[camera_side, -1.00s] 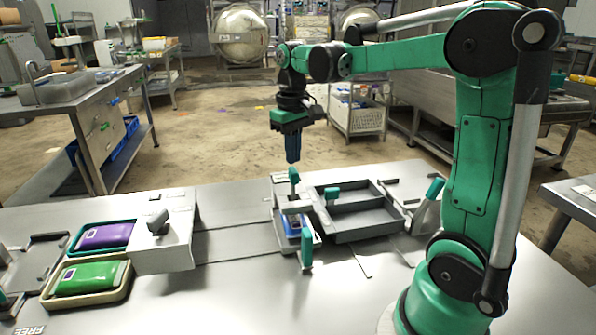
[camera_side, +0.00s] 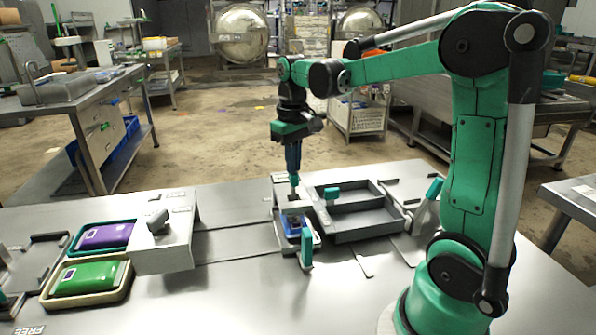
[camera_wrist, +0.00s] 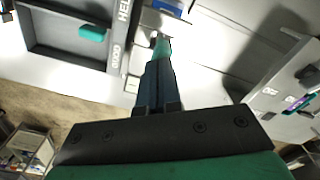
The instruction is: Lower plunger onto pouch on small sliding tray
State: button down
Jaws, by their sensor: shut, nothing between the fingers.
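My gripper (camera_side: 293,172) is shut and empty, pointing straight down over the plunger (camera_side: 294,184), a teal-topped upright post on the fixture. Its fingertips are at the plunger's top and appear to touch it. In the wrist view the closed dark-blue fingers (camera_wrist: 158,75) line up with the teal plunger (camera_wrist: 162,48). A blue pouch (camera_side: 293,228) lies in the small sliding tray (camera_side: 303,241) at the front left of the fixture; its far part is hidden under the fixture. A corner of blue shows in the wrist view (camera_wrist: 171,6). The plunger's lower end is hidden.
A teal upright handle (camera_side: 306,249) stands at the tray's front. Left are a bracket (camera_side: 165,240) and trays holding purple (camera_side: 105,236) and green (camera_side: 90,278) pouches.

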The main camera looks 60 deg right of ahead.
jog(key=shift+r, duration=3.5)
jog(key=s+a+f+n+t, duration=0.3)
jog(key=a+f+t, duration=0.4)
jog(key=a, duration=0.6)
jog(key=shift+s+a+f, duration=0.4)
jog(key=shift+s+f, duration=0.1)
jog(key=shift+s, duration=0.2)
